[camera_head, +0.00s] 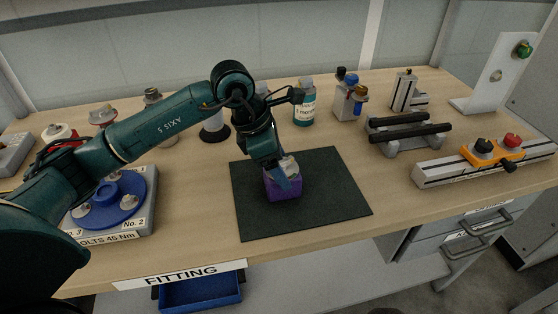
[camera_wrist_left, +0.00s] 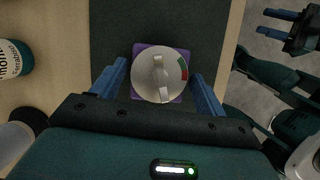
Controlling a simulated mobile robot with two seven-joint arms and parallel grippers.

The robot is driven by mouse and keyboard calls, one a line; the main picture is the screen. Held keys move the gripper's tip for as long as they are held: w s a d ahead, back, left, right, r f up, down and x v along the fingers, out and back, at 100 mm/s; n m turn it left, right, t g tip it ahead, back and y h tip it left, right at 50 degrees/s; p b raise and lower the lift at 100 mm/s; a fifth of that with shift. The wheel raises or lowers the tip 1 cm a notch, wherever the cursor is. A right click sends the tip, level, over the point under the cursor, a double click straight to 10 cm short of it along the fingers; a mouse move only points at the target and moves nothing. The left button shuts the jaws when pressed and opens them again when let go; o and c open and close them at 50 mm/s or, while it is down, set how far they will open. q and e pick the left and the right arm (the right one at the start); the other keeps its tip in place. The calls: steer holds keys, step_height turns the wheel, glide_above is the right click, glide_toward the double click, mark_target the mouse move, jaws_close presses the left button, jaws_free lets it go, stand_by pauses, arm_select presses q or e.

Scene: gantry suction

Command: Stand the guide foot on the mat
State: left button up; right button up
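A purple block with a round grey dial top (camera_head: 283,188), which I take to be the guide foot, sits upright on the dark mat (camera_head: 335,192). In the left wrist view the block (camera_wrist_left: 161,75) shows from above, its dial marked with red and green, over the dark mat (camera_wrist_left: 112,25). My left gripper (camera_head: 281,176) points down over the block. In the wrist view its blue fingers (camera_wrist_left: 160,78) stand on either side of the block, with a narrow gap at each side. My right gripper (camera_wrist_left: 280,23) shows at the top right of the wrist view, empty, its blue fingers apart.
Left of the mat is a blue round holder (camera_head: 130,211) on a grey base. Behind stand a teal-labelled bottle (camera_head: 304,105) and a small valve block (camera_head: 350,98). To the right are a black-barred stand (camera_head: 408,133) and a rail with an orange clamp (camera_head: 490,152). Most of the mat is bare.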

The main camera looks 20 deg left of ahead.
arm_select(q)
steer(key=shift+o, duration=1.2)
steer(key=shift+r, duration=0.1)
steer(key=v, duration=1.2)
steer(key=shift+s, duration=0.15)
